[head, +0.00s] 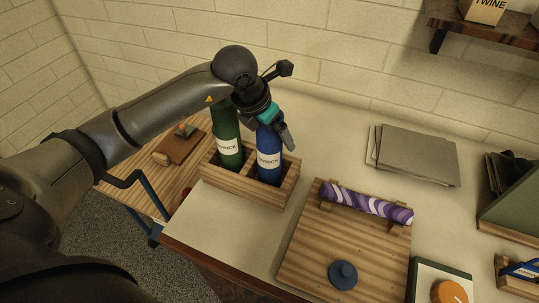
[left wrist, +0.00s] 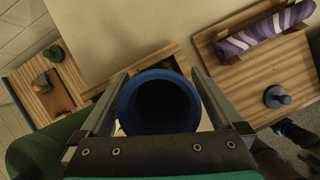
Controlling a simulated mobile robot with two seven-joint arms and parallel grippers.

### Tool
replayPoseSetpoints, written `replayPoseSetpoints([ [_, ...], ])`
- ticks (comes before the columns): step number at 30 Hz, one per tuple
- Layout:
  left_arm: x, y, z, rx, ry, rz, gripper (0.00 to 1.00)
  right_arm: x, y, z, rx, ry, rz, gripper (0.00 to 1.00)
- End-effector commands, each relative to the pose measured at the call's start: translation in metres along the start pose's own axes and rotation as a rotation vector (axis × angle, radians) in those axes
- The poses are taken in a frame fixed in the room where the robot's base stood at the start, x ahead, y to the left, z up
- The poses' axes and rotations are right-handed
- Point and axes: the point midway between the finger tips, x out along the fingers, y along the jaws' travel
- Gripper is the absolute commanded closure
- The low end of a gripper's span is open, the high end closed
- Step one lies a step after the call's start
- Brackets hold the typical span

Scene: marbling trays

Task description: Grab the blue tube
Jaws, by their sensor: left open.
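The blue tube (head: 268,158) stands upright in the right part of a wooden two-slot holder (head: 247,189), a pale label on its front. My left gripper (head: 276,132) is at the tube's upper part, pointing down. In the left wrist view the tube's round open top (left wrist: 159,103) lies between the two spread fingers (left wrist: 157,76). The jaws are open, and I cannot tell whether a finger touches the tube. A dark shape with teal parts at the right edge of the left wrist view may be my right gripper (left wrist: 296,133); its jaws cannot be made out.
A green tube (head: 227,150) stands close on the left in the same holder. A wooden board (head: 309,262) with a purple-white roll (head: 366,203) and a blue knob (head: 343,273) lies to the right. Grey sheets (head: 414,155) lie near the wall. The table behind the holder is clear.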

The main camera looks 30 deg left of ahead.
Motion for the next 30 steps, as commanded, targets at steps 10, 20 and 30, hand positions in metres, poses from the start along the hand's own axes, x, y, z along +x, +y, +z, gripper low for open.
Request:
replayPoseSetpoints([
  [10, -0.0005, -0.0001, -0.0001, 0.0, 0.0, 0.0, 0.25, 0.0, 0.0, -0.0002, 0.001, 0.0, 0.0, 0.5],
  [20, -0.0007, 0.0, 0.0, 0.0, 0.0, 0.0, 0.62, 0.0, 0.0, -0.0004, 0.002, 0.001, 0.0, 0.5],
  [30, -0.0008, 0.0001, 0.0001, 0.0, 0.0, 0.0, 1.0, 0.0, 0.0, -0.0007, 0.002, 0.001, 0.0, 0.5],
])
